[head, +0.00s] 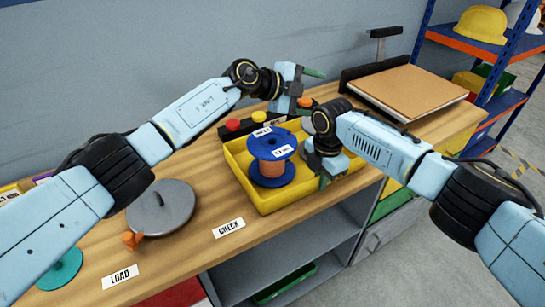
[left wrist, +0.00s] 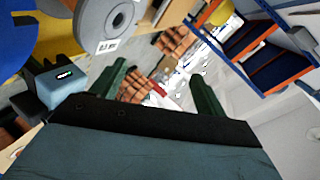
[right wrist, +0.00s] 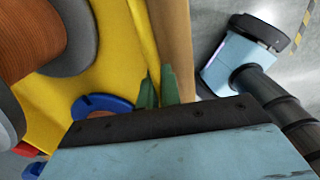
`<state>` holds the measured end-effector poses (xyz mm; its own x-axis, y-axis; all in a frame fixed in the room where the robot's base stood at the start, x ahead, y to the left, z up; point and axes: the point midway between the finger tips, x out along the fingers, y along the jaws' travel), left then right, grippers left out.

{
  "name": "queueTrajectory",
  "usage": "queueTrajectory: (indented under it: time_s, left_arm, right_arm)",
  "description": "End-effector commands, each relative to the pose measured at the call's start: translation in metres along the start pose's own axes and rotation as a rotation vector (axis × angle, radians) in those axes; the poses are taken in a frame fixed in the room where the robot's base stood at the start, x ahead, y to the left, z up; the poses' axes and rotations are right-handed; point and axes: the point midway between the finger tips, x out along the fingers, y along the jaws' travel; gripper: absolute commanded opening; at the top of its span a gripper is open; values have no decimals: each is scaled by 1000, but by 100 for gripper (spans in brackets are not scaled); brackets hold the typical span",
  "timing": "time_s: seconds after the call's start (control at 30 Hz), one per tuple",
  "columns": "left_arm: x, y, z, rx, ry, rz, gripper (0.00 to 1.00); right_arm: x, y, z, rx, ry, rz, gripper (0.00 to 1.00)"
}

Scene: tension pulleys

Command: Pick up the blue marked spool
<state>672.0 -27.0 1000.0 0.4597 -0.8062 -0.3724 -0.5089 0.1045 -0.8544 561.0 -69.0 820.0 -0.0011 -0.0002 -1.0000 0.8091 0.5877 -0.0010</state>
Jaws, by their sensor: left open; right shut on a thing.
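The blue spool (head: 268,146) has blue flanges, a copper-orange core and white labels. It stands upright in the yellow tray (head: 250,193). In the right wrist view a blue flange (right wrist: 100,104) shows beside the fingers, partly hidden by my gripper. My right gripper (head: 323,180) is at the tray's front wall, right of the spool; its fingers (right wrist: 159,90) look closed on that yellow wall, apart from the spool. My left gripper (head: 308,87) is open and empty, above and behind the tray; its spread fingers (left wrist: 162,88) show nothing between them.
A grey spool (left wrist: 106,20) stands in the tray, mostly hidden by my right arm in the head view. A grey disc (head: 160,208) lies on the bench at left. A brown board (head: 408,92) is at back right. Red and yellow buttons (head: 233,125) stand behind the tray.

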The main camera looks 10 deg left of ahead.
Motion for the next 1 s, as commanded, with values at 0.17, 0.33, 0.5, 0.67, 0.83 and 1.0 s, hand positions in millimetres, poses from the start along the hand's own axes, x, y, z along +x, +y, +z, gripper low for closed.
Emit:
queueTrajectory:
  time_s: [0.17,0.33,0.5,0.67,0.83,1.0]
  left_arm:
    - [-10,-24,-8,161,-21,-323,74]
    - [-28,-39,-18,297,-143,-568,74]
    - [-52,-44,-25,394,-337,-733,74]
    - [-77,-36,-26,452,-565,-796,74]
    - [-101,-15,-22,495,-818,-748,74]
    - [-117,16,-19,549,-1038,-586,74]
  right_arm:
    - [-1,0,0,1,-1,1,0]
    - [-1,0,0,1,-1,1,0]
    - [-1,0,0,1,-1,1,0]
    - [-1,0,1,1,-1,1,0]
    - [-1,0,1,1,-1,1,0]
    - [-1,0,1,1,-1,1,0]
